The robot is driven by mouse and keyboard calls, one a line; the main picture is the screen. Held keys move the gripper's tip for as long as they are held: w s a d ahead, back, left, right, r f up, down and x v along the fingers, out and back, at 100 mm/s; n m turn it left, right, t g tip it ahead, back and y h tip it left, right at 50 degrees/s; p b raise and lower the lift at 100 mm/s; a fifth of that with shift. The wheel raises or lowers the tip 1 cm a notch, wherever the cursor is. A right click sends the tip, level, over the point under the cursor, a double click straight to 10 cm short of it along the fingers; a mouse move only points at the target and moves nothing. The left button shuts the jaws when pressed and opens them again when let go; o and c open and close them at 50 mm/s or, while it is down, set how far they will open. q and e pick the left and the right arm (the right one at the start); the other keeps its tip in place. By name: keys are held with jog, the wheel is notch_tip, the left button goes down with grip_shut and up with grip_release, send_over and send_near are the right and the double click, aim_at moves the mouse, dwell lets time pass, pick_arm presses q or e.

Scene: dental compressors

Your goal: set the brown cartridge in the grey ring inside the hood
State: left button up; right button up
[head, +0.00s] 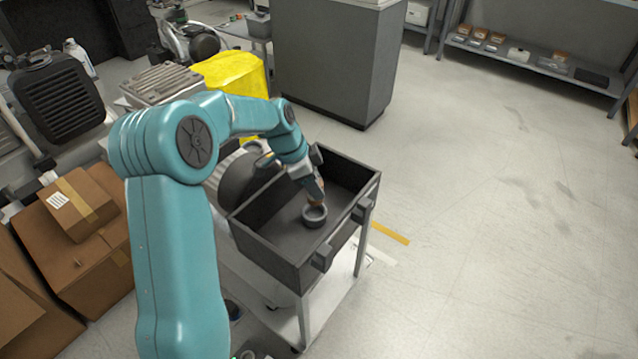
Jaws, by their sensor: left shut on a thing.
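The hood (268,254) is a dark grey open-topped box on a light cart. The grey ring (314,222) sits on its floor, toward the right side. My left arm comes in from the left and reaches down into the hood. My left gripper (317,197) is just above the ring and shut on the brown cartridge (317,204), of which only a small part shows. The cartridge is at or just over the ring's opening; I cannot tell whether it is inside it. My right gripper is not in view.
The hood's walls (355,210) stand around the ring, with dark blocks on the front right wall. Cardboard boxes (75,235) are stacked at the left. A grey cabinet (335,60) stands behind. The floor at right is clear.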

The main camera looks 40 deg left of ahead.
aim_at(314, 202)
pick_arm(q)
jog(key=shift+f+b, duration=0.35)
jog(key=shift+f, duration=0.2)
notch_tip(314, 202, down, 4)
jog(key=shift+s+r+b, duration=0.1)
jog(key=shift+b, duration=1.1)
jog(key=shift+f, duration=0.35)
jog(key=shift+b, duration=0.5)
jog(key=shift+f+b, duration=0.6)
jog(key=shift+f, duration=0.05)
jog(key=o, duration=0.8)
